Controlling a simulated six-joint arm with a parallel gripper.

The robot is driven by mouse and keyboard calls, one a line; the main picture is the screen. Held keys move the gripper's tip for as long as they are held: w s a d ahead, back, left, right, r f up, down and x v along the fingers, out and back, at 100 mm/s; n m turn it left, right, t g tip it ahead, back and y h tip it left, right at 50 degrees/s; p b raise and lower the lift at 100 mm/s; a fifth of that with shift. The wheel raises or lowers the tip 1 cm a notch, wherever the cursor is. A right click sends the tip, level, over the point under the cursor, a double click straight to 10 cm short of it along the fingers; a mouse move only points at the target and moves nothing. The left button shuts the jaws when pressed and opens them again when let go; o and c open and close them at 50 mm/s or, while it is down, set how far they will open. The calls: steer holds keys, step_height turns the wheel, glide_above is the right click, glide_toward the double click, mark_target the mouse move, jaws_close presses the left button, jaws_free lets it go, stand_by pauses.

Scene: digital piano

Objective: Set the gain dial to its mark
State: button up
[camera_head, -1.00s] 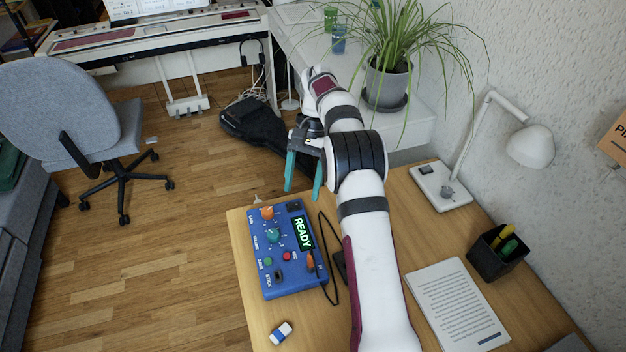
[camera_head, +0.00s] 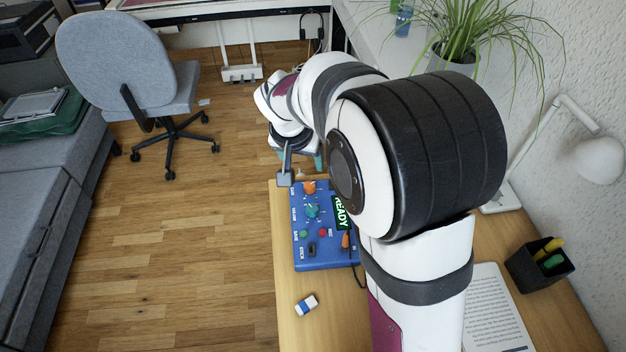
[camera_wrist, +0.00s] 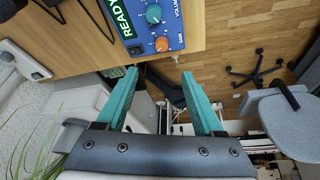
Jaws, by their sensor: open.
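The blue control box (camera_head: 325,255) lies on the wooden desk, with a green READY display (camera_head: 341,212). Its gain dial (camera_head: 309,187) is an orange knob near the box's far edge; it shows in the wrist view (camera_wrist: 162,44) beside the GAIN lettering. I cannot make out its mark or where its pointer stands. A teal volume dial (camera_head: 312,211) sits beside it. My gripper (camera_wrist: 159,73) is open and empty, its teal fingers apart. In the wrist view the gain dial appears just beyond the gap between the fingertips, not touched. In the head view my arm mostly hides the gripper.
A green button (camera_head: 304,233), a red button (camera_head: 323,233), a black switch and an orange plug with cable are on the box. An eraser (camera_head: 306,304) lies in front. Papers (camera_head: 495,310) and a pen cup (camera_head: 538,262) stand right. Open floor lies left.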

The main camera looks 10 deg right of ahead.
mark_target(309, 185)
steer(key=x, duration=1.5)
steer(key=shift+w+a+f, duration=0.1)
steer(key=shift+a+f, duration=0.05)
steer(key=shift+f, duration=0.15)
jaws_close()
